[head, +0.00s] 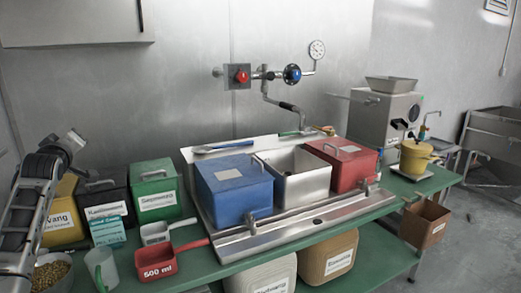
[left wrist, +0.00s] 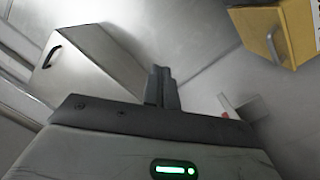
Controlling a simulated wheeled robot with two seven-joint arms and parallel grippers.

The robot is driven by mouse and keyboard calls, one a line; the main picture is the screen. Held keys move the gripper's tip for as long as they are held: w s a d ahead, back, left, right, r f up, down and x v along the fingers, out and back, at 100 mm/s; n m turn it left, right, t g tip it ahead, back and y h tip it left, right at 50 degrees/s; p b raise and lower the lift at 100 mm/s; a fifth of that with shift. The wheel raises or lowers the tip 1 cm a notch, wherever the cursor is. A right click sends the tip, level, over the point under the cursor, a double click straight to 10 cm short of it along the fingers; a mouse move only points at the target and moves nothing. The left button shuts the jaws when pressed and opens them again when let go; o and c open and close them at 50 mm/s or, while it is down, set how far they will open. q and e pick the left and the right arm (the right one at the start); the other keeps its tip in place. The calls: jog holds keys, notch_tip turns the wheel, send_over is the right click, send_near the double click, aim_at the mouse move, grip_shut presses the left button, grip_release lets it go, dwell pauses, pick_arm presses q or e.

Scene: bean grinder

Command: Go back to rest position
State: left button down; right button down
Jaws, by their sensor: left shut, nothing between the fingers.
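My left gripper (head: 74,138) is raised at the far left of the head view, above the yellow bin and in front of the steel wall. In the left wrist view my left gripper (left wrist: 162,86) has its two fingers together, with nothing held between them. It is clear of the table and bins. My right gripper is not seen in either view.
The green table (head: 215,262) holds yellow (head: 62,208), black (head: 103,200) and green (head: 155,190) bins, a red scoop (head: 157,262), a sink with blue (head: 234,185) and red (head: 342,165) boxes, and a grinder (head: 385,118). Open floor lies at the right.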

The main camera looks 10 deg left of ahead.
pick_arm(q)
jog(key=s+d+f+m+g+h, duration=0.1)
jog(key=s+d+f+m+h, duration=0.1)
jog(key=s+d+f+m, duration=0.45)
jog(key=s+d+f+m+h, duration=0.25)
jog(key=d+f, duration=0.45)
jog(key=f, duration=0.7)
jog(key=s+d+f+m+g+h, duration=0.1)
jog(key=s+d+f+m+h, duration=0.2)
jog(key=d+f+m, duration=0.55)
jog(key=s+d+f+m+g+h, duration=0.2)
jog(key=s+d+f, duration=0.45)
jog(key=s, duration=0.35)
jog(key=s+d+f+m+g+h, duration=0.2)
jog(key=s+d+f, duration=0.4)
jog(key=s, duration=0.4)
jog(key=d+n+t, duration=0.1)
jog(key=d+n, duration=0.4)
jog(key=d, duration=0.4)
jog(key=shift+d+f, duration=0.2)
jog(key=shift+d, duration=0.15)
jog(key=shift+s, duration=0.1)
